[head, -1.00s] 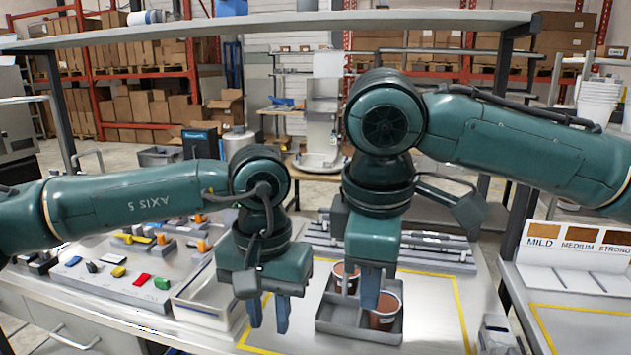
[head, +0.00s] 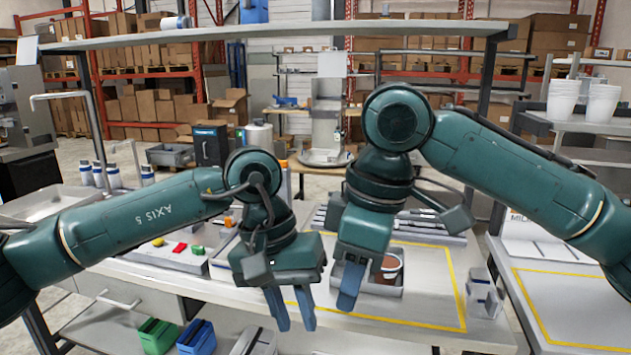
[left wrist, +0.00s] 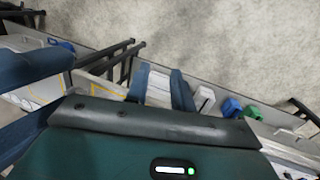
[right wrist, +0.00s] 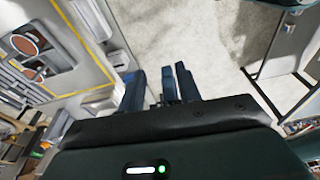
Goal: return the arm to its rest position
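My left gripper (head: 289,307) hangs in front of the table's front edge, fingers down and apart. In the left wrist view its fingers (left wrist: 162,88) are apart, with a pale thing behind the gap; I see nothing gripped. My right gripper (head: 345,280) points down, overlapping the cup tray in the head view. In the right wrist view its fingers (right wrist: 158,88) are apart with bare floor behind them. Both arms are bent at the elbow, with the grippers close together in the middle.
A grey tray (head: 382,288) with a brown-filled cup (head: 391,266) sits on the table, partly hidden by my right gripper. Green (head: 158,337) and blue bins (head: 196,338) stand on a lower shelf. An overhead shelf (head: 300,34) spans the back.

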